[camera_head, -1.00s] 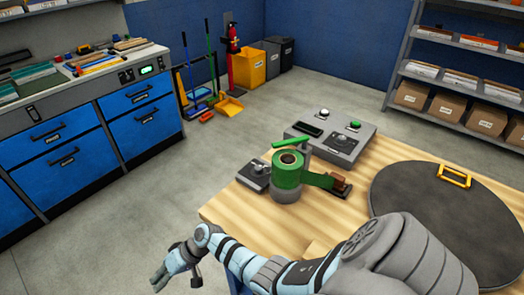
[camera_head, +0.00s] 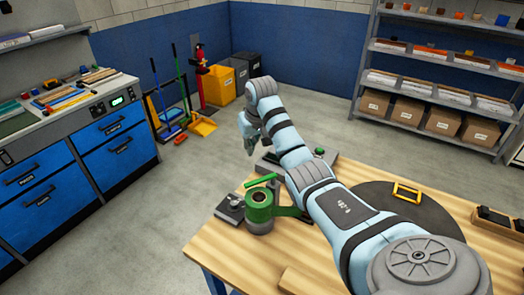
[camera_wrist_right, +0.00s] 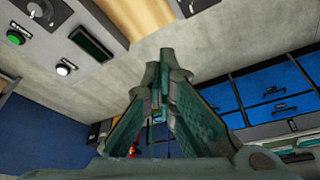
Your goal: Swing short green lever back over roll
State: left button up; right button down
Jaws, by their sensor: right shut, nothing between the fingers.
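The green tape roll (camera_head: 261,207) stands on its grey dispenser at the left part of the wooden table. The short green lever (camera_head: 262,180) sticks out level just behind and above the roll's top. My right arm reaches over the table from the lower right, passing right of the roll. My right gripper (camera_head: 250,142) is beyond the roll and lever, above them in the picture and apart from both. In the right wrist view its fingers (camera_wrist_right: 167,62) meet at the tips, shut and empty. Neither roll nor lever can be made out there. My left gripper is not in view.
A grey control box (camera_head: 325,158) is partly hidden behind my right arm; its green button (camera_wrist_right: 16,38) shows in the wrist view. A small grey block (camera_head: 231,208) stands left of the roll. A dark round plate (camera_head: 425,215) with a yellow handle lies at right.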

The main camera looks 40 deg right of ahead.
notch_tip(320, 180, down, 10)
jog(key=p, duration=0.1)
jog(key=shift+s+a+r+p, duration=0.25)
jog(key=shift+s+a+p, duration=0.1)
jog(key=shift+s+a, duration=0.05)
jog(key=shift+w, duration=0.1)
